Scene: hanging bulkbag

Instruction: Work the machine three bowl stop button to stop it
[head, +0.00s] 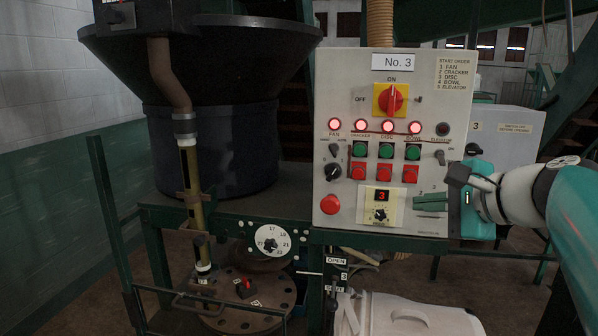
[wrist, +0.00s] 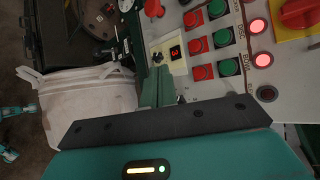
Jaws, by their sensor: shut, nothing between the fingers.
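The No. 3 control panel (head: 340,75) stands upright in front of me. The bowl stop button (head: 410,173) is the rightmost red button in the lower row, under a green button (head: 412,152) and the lit red bowl lamp (head: 414,127). In the wrist view the bowl stop button (wrist: 202,72) is the red one nearest my fingers. My gripper (head: 416,203) is shut and empty, pointing left across the panel's lower right, a little below and right of that button. In the wrist view its fingers (wrist: 158,72) show end-on; whether they touch the panel is unclear.
Other red stop buttons (head: 384,172) sit close to the left. A dial with a red display (head: 381,196) is by my fingertips. A black switch (head: 439,157) is at right, a large red button (head: 330,205) lower left. A white bag (head: 405,315) stands below.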

